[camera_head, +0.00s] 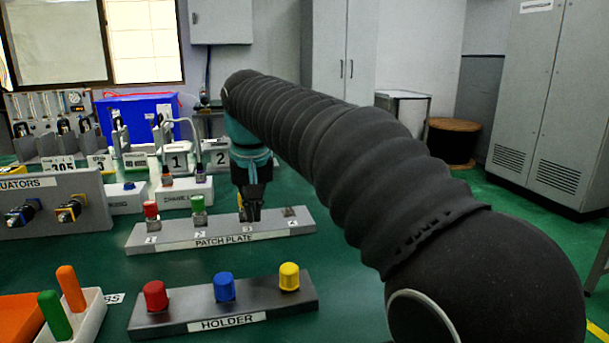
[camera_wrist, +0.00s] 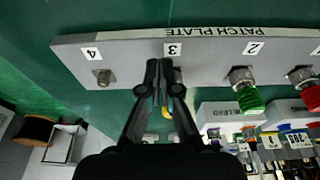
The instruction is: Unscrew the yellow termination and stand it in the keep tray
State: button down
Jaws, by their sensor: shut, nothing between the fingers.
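My gripper (camera_head: 250,213) points down at position 3 of the grey patch plate (camera_head: 275,231). In the wrist view the gripper (camera_wrist: 165,66) has its fingertips close together near the label 3. A small yellow part (camera_wrist: 166,112) shows between and behind the fingers there. The fingers hide most of it, so I cannot tell whether it touches them or is screwed on. A yellow-capped piece (camera_head: 289,276) stands upright in the front block labelled HOLDER (camera_head: 255,311), beside red and blue ones. No tray with a readable keep label is in view.
Red (camera_head: 150,209) and green (camera_head: 198,203) caps stand at positions 1 and 2. Position 4 has a bare connector (camera_wrist: 103,76). A white rack (camera_head: 90,318) with green and orange pegs stands front left. Green table shows between plate and holder.

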notch_tip(320, 180, up, 4)
jog(key=p, duration=0.4)
jog(key=shift+r, duration=0.95)
